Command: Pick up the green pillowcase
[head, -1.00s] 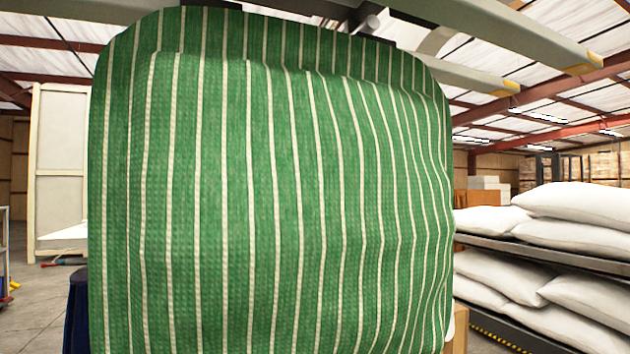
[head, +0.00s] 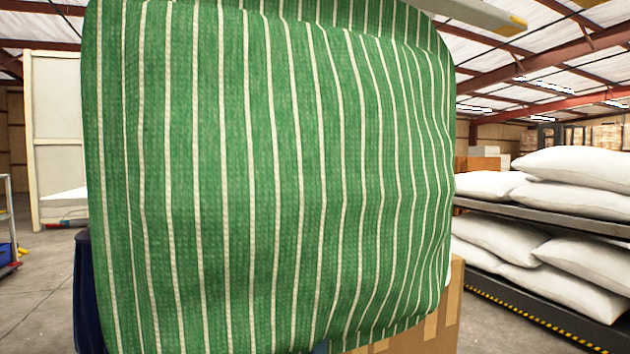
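The green pillowcase (head: 270,180) with white stripes hangs upright and spread wide in front of my head camera. It fills most of the view and runs past the top edge of the picture. Its lower edge shows near the bottom, above a cardboard box. Neither of my grippers shows; the top of the pillowcase is cut off and its back is hidden, so I cannot see what holds it.
A cardboard box (head: 437,325) stands behind the pillowcase at the lower right. White pillows (head: 575,203) lie stacked on a dark shelf rack (head: 545,225) at the right. A dark blue object (head: 86,300) is partly hidden at the left. Open floor (head: 40,300) shows at the far left.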

